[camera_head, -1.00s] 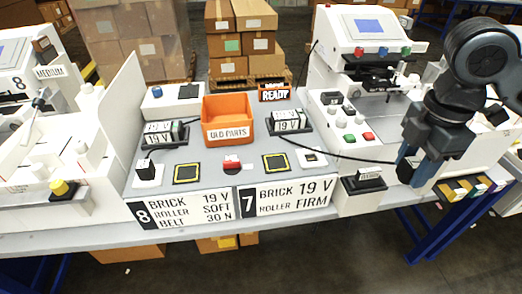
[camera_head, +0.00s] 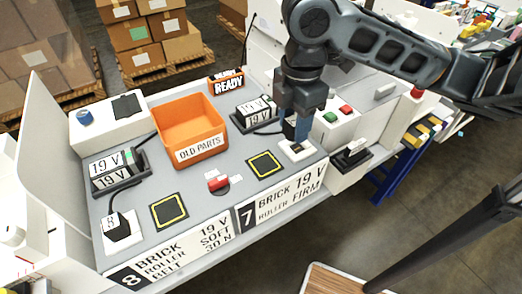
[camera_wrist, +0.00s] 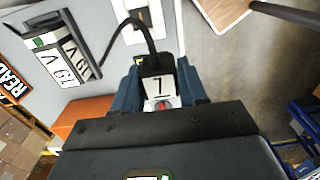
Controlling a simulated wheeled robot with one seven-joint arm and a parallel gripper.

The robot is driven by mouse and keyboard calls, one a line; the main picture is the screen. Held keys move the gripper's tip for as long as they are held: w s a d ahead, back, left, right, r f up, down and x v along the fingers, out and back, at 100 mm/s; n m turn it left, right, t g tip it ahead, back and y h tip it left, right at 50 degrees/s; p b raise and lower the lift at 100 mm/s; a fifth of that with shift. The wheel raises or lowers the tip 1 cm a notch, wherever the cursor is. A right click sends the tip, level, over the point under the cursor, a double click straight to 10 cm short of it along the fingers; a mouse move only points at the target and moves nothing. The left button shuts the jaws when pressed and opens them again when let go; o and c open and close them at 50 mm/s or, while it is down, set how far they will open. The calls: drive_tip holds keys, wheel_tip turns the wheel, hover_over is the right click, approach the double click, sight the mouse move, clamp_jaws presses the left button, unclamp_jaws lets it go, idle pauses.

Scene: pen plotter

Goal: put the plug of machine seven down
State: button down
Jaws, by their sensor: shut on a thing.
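The plug of machine seven (camera_wrist: 158,85), black with a white "7" label, sits between the blue fingers of my gripper (camera_wrist: 160,92) in the wrist view. Its black cable runs to the 19 V brick (camera_wrist: 62,58). In the head view my gripper (camera_head: 294,132) points down over a white holder plate (camera_head: 297,150) behind the "7 BRICK 19 V ROLLER FIRM" sign (camera_head: 283,197). The fingers mostly hide the plug there, and I cannot tell if it touches the plate. The 19 V brick of seven (camera_head: 256,112) lies left of my gripper.
The plug of machine eight (camera_head: 116,226) stands on its own plate at the left. An orange OLD PARTS bin (camera_head: 190,127), a red button (camera_head: 217,183) and yellow-edged black pads (camera_head: 265,165) share the grey console. A black-topped block (camera_head: 350,156) stands right of my gripper.

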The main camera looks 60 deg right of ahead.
drive_tip(key=w+a+f, duration=0.2)
drive_tip(key=w, duration=0.1)
drive_tip(key=w+a+f, duration=0.1)
drive_tip(key=w, duration=0.1)
drive_tip(key=shift+a+f, duration=0.1)
drive_tip(key=shift+f, duration=2.2)
drive_tip(key=shift+f, duration=0.15)
drive_tip(key=c, duration=0.6)
unclamp_jaws()
wheel_tip(320, 180, up, 12)
drive_tip(key=shift+r, duration=0.2)
